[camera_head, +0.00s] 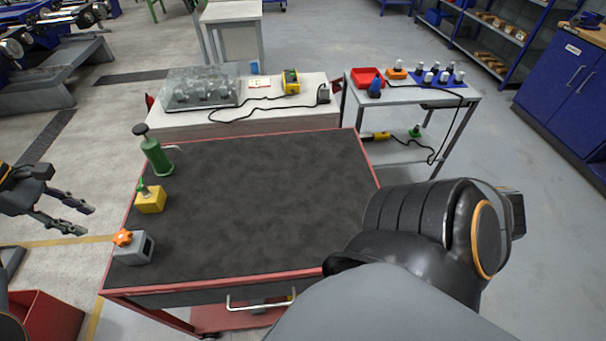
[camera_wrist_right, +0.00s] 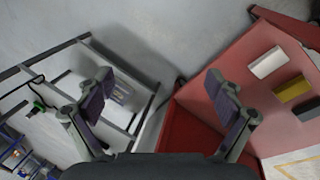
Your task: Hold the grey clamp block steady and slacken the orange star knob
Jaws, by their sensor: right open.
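The grey clamp block (camera_head: 135,252) sits at the near left corner of the dark mat on the red-edged cart. The orange star knob (camera_head: 122,238) is on top of it, toward its left side. My left gripper (camera_head: 87,220) is off the cart's left side, left of and beyond the block, with its two fingers apart and nothing between them. It touches neither block nor knob. My right gripper (camera_wrist_right: 160,82) shows in the right wrist view with its fingers wide apart and empty. Neither block nor knob shows in that view.
A yellow block with a green top (camera_head: 150,200) and a green pump-like can (camera_head: 155,156) stand farther back along the mat's left edge. The rest of the mat (camera_head: 255,200) is clear. Several small blocks, including a white one (camera_wrist_right: 268,62), lie on a red surface in the right wrist view.

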